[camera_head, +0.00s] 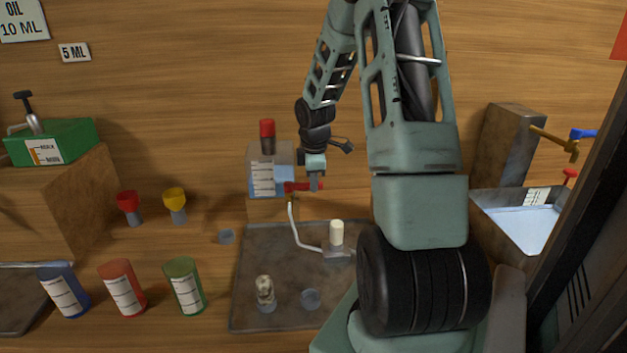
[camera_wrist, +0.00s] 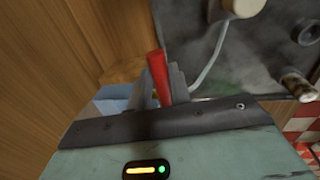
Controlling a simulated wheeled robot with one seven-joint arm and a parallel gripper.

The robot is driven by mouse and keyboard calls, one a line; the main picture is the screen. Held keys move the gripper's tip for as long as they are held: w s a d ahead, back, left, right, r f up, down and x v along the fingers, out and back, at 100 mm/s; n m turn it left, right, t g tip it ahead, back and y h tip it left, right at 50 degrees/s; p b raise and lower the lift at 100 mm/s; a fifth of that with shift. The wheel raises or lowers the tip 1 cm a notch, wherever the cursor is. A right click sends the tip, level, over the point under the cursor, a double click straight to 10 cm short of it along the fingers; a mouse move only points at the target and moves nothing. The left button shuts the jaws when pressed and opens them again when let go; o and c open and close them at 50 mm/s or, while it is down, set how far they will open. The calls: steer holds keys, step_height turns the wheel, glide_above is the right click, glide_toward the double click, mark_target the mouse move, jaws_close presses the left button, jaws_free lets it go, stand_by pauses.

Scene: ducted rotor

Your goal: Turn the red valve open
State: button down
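The red valve (camera_head: 298,187) is a small red handle at the front of a clear tank (camera_head: 256,172) with bluish liquid and a white label. A thin pale tube (camera_head: 293,228) runs down from beneath it. My gripper (camera_head: 314,182) is at the right end of the handle, pointing down. In the wrist view the red handle (camera_wrist: 157,72) stands between the two grey fingers of my gripper (camera_wrist: 161,88). The fingers lie close against both its sides, with no clear gap. The handle's pivot is hard to make out.
A dark tray (camera_head: 270,300) below holds a white-capped fixture (camera_head: 336,238), a small jar (camera_head: 265,292) and a round cup (camera_head: 311,299). Blue, red and green cans (camera_head: 184,286) stand at left. A water basin (camera_head: 525,222) with a brass tap (camera_head: 557,143) is at right.

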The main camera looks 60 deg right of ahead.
steer(key=shift+a, duration=0.15)
steer(key=w+a+m+g+p, duration=0.1)
steer(key=a+m+g+p, duration=0.1)
steer(key=a+m, duration=0.7)
steer(key=shift+w+m+g, duration=0.15)
steer(key=shift+m+g, duration=0.35)
steer(key=shift+m, duration=3.5)
steer(key=c, duration=1.3)
jaws_free()
steer(key=shift+w+r, duration=0.1)
